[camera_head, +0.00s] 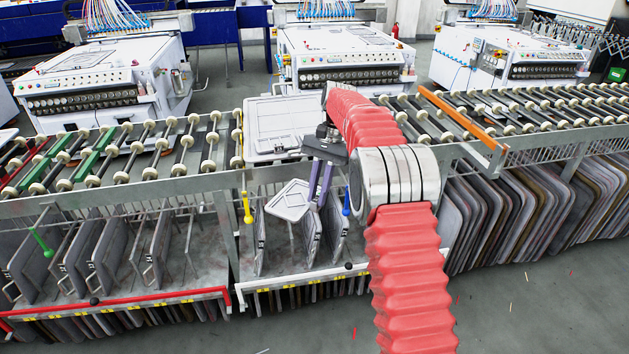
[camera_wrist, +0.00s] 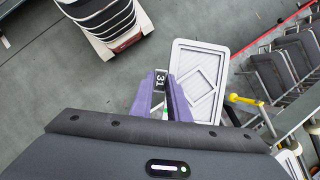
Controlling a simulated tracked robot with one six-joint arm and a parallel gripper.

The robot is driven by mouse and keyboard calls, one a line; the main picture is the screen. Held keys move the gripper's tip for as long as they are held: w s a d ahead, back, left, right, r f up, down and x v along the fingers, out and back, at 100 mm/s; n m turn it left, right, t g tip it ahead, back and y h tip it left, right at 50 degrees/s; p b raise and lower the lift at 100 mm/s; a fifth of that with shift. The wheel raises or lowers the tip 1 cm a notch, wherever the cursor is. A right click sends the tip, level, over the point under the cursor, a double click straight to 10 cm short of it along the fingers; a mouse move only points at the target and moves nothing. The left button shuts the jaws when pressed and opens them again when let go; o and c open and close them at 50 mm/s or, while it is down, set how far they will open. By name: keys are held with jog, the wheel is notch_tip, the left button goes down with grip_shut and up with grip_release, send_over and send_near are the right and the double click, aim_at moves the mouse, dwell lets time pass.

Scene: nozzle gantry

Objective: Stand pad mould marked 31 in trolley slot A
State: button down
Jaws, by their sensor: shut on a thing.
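My gripper (camera_head: 318,197) hangs over the white-edged trolley, its purple fingers pointing down. In the wrist view the gripper (camera_wrist: 162,95) is shut on the pad mould marked 31 (camera_wrist: 205,70), a pale plate with a raised rim and nested shapes. Its black tag reading 31 sits between the fingers. In the head view the held mould (camera_head: 289,201) is tilted, its face showing, left of the fingers. The trolley (camera_head: 300,275) has a white front rail with small yellow labels, too small to read. Several dark plates stand upright in it, some behind the mould and gripper.
A yellow post (camera_head: 247,207) and a blue post (camera_head: 347,202) stand by the trolley. A red-railed rack (camera_head: 150,299) with upright plates is at left. A roller conveyor (camera_head: 180,150) runs behind and above. A pale flat plate (camera_head: 282,128) lies level with the rollers.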

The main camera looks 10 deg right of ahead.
jog(key=s+f+n+g+h, duration=0.1)
jog(key=s+f+n+h, duration=0.1)
jog(key=s+n, duration=0.6)
jog(key=shift+s+d+h, duration=0.25)
jog(key=shift+s+h, duration=0.1)
jog(key=shift+h, duration=0.15)
